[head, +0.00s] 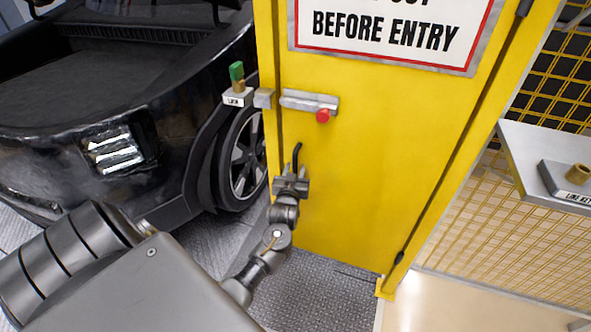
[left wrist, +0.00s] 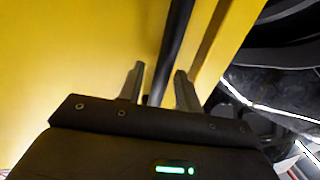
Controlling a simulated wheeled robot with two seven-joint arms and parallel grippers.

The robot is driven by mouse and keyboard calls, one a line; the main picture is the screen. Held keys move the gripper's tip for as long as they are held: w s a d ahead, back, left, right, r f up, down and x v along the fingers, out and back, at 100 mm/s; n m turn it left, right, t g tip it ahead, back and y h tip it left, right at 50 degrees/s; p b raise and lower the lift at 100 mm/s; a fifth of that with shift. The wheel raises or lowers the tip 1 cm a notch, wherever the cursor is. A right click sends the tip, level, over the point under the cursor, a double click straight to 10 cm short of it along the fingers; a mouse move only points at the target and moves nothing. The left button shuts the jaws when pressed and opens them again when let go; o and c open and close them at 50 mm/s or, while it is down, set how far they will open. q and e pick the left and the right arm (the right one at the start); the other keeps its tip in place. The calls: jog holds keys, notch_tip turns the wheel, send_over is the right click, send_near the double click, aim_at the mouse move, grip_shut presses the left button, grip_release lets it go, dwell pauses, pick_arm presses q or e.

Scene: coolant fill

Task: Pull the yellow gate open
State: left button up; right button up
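The yellow gate (head: 365,160) stands upright in the middle of the head view, seemingly level with its left post. A slide latch (head: 300,101) with a red knob (head: 323,116) is on its left side, and a keeper block (head: 264,98) is on the post; a small gap shows between them. The black gate handle (head: 298,153) is below the latch. My left gripper (head: 292,177) is at the handle. In the left wrist view the handle (left wrist: 171,50) runs between the two open fingers (left wrist: 160,80), and I see no firm grip. My right gripper is out of view.
A black car (head: 90,120) stands left of the gate. A green-topped lock (head: 237,75) sits on a small labelled block beside the post. A grey shelf (head: 530,160) with a brass piece (head: 578,174) is at right, before yellow mesh (head: 510,220).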

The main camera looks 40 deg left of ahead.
pick_arm(q)
jog(key=shift+w+a, duration=0.15)
jog(key=shift+w, duration=0.15)
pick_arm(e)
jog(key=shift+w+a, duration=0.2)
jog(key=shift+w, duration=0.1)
